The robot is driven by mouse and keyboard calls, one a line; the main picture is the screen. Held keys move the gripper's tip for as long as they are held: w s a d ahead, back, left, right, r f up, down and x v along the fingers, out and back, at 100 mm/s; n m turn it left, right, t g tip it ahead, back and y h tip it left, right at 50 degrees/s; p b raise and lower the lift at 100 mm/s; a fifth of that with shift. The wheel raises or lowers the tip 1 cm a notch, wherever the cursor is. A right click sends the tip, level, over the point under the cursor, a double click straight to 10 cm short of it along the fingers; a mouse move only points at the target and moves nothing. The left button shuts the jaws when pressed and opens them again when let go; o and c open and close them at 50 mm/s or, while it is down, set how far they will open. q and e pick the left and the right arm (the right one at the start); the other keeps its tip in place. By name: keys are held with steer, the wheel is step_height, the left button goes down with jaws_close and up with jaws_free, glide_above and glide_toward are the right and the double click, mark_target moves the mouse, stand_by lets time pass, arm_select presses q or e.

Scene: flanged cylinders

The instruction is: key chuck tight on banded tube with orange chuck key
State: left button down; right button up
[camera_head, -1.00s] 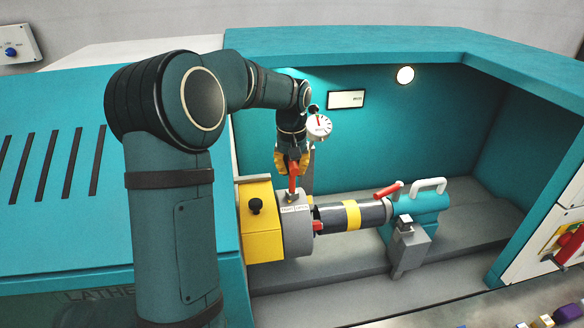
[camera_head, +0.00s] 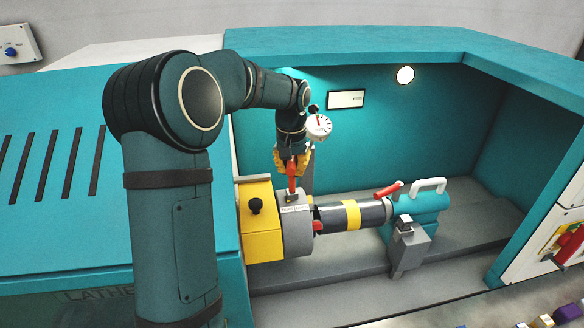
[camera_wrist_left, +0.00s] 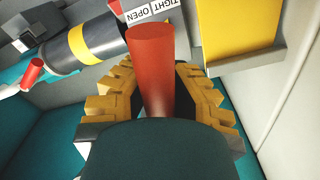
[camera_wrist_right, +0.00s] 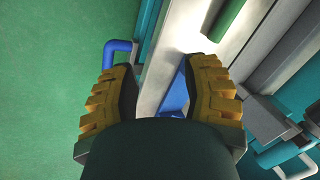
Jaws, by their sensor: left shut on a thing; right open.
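The grey chuck (camera_head: 297,228) has a white label reading TIGHT and OPEN, which also shows in the left wrist view (camera_wrist_left: 150,14). The banded tube (camera_head: 374,213), dark grey with a yellow band, lies level with its left end at the chuck. The orange-red chuck key (camera_head: 292,182) stands upright at the chuck's top; its lower tip is hidden. My left gripper (camera_head: 292,163) is shut on the key, which shows between its yellow fingers in the left wrist view (camera_wrist_left: 153,60). My right gripper (camera_wrist_right: 163,65) is open and empty, outside the head view.
A teal tailstock (camera_head: 425,205) with a white handle and red lever stands at the tube's right end. A dial gauge (camera_head: 319,127) is close beside my left wrist. A yellow block (camera_head: 260,222) adjoins the chuck. A blue handle (camera_wrist_right: 118,52) is near my right gripper's left finger.

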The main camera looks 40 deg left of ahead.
arm_select(q)
steer(key=shift+f, duration=0.15)
steer(key=shift+r, duration=0.2)
steer(key=shift+w+r+p, duration=0.1)
steer(key=shift+r+p, duration=0.25)
steer(key=shift+p, duration=0.15)
steer(key=shift+r+p, duration=0.35)
steer(key=shift+r, duration=0.2)
steer(key=shift+r+p, duration=0.3)
steer(key=shift+r, duration=2.35)
